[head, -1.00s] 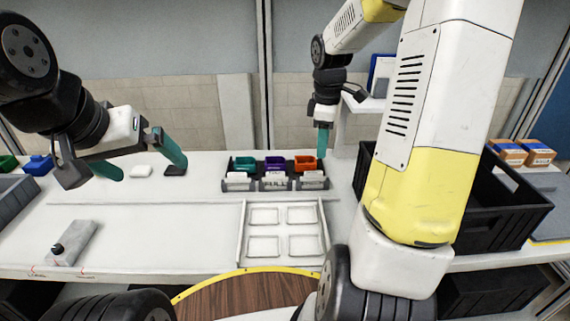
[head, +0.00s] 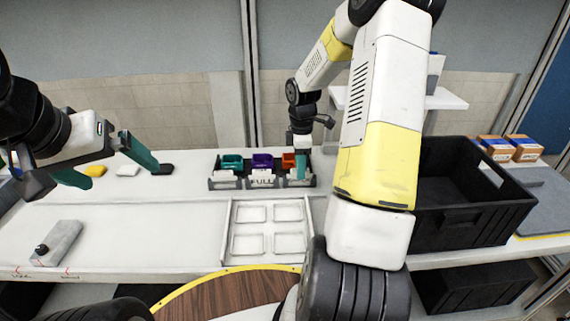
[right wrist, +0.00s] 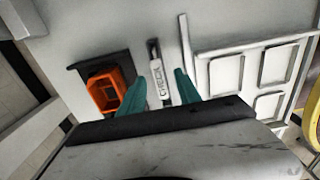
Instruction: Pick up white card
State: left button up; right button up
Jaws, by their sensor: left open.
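A white card marked CHECK (right wrist: 157,78) stands in a black holder by an orange bin (right wrist: 105,92); in the right wrist view it shows between the two teal fingers, with gaps to both. My right gripper (head: 302,166) is open just above the right end of the black rack (head: 262,183). In the head view its fingers partly hide the orange bin. Other white cards stand at the rack's front, one marked FULL (head: 262,181) and one at its left end (head: 223,181). My left gripper (head: 104,164) is open and empty over the table's left side.
A white tray with four recesses (head: 227,235) lies in front of the rack. A black crate (head: 475,215) stands at right, with cardboard boxes (head: 510,149) behind it. A grey block with a black knob (head: 58,243) lies at front left.

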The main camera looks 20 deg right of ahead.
jog(key=shift+c, duration=0.4)
grip_shut()
